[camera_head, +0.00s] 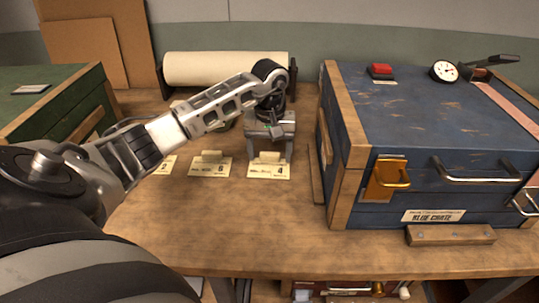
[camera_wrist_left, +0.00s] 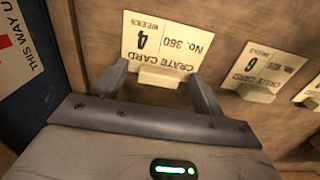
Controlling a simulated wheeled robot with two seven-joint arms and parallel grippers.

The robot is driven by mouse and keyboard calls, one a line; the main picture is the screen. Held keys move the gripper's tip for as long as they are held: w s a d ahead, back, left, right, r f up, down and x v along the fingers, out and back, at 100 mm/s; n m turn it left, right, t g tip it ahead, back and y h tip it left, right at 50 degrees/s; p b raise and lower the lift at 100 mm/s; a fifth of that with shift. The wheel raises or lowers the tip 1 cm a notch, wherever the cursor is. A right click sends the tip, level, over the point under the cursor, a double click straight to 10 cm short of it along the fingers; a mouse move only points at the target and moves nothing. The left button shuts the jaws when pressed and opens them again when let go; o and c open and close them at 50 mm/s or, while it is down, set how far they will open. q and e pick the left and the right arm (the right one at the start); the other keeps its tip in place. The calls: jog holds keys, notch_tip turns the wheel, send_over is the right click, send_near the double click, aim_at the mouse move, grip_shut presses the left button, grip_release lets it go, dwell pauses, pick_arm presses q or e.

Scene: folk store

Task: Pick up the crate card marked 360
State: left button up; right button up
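The crate card marked 360 (camera_wrist_left: 170,40) is cream, reads "No. 360" and "4 WEEKS", and appears upside down in the left wrist view. Its raised tab (camera_wrist_left: 166,79) lies between my fingertips. In the head view the card (camera_head: 268,171) lies on the wooden bench, the rightmost of the row. My left gripper (camera_head: 271,156) points down over it, and in the wrist view the gripper (camera_wrist_left: 160,84) is open with its fingers on either side of the tab. I cannot tell whether they touch it. My right gripper is not in view.
A second card, marked 6 (camera_head: 210,166), lies to the left, with another card (camera_head: 165,165) partly hidden by my arm. A large blue crate (camera_head: 348,195) stands close on the right. A paper roll (camera_head: 215,68) is behind, and a green crate (camera_head: 75,95) is at left.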

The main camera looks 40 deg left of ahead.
pick_arm(q)
jog(key=c, duration=0.9)
jog(key=shift+r, duration=0.1)
jog(key=shift+c, duration=0.2)
